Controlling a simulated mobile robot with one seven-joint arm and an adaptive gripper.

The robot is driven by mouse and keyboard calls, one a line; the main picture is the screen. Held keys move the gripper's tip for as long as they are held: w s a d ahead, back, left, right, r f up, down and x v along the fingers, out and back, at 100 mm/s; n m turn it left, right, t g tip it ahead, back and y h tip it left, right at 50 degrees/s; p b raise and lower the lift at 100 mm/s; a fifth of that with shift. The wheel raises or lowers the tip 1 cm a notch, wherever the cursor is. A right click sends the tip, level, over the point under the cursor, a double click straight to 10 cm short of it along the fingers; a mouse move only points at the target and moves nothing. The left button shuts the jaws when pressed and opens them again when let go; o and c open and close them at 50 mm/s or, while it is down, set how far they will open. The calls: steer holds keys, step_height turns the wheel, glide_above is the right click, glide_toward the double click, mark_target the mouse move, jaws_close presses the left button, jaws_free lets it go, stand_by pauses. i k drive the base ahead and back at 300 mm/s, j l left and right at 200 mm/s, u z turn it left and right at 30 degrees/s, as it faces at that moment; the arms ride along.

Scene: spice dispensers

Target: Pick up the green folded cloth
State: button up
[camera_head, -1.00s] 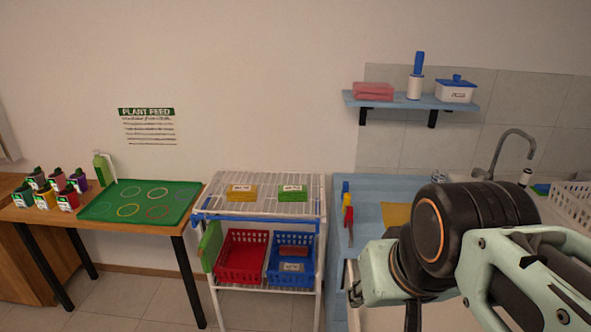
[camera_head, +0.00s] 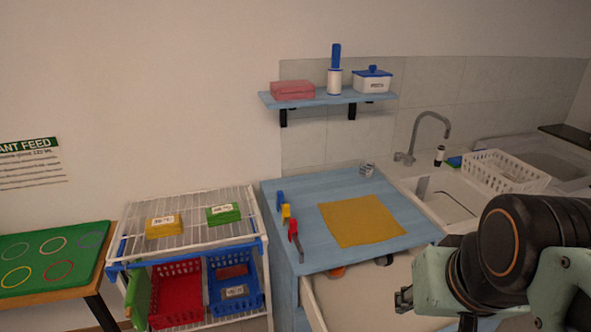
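A green folded cloth (camera_head: 223,214) with a white label lies on the top wire shelf of the white rack (camera_head: 190,238), on its right side. A yellow folded cloth (camera_head: 163,227) with a similar label lies to its left, apart from it. My gripper (camera_head: 403,299) is at the lower right, over the counter area and well to the right of the rack. It is seen partly from the side, and its fingers are too small and hidden to tell whether they are open.
Below the shelf are a red basket (camera_head: 176,295) and a blue basket (camera_head: 236,285). A blue counter (camera_head: 290,240) with a yellow mat (camera_head: 360,220) and several coloured clips stands right of the rack. A wall shelf (camera_head: 330,98) hangs above. The space over the rack is clear.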

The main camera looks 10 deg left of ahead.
mark_target(230, 213)
steer(key=j+z, duration=0.5)
steer(key=j, duration=0.25)
steer(key=k+j+z, duration=0.1)
steer(key=j+z, duration=0.3)
steer(key=j, duration=1.2)
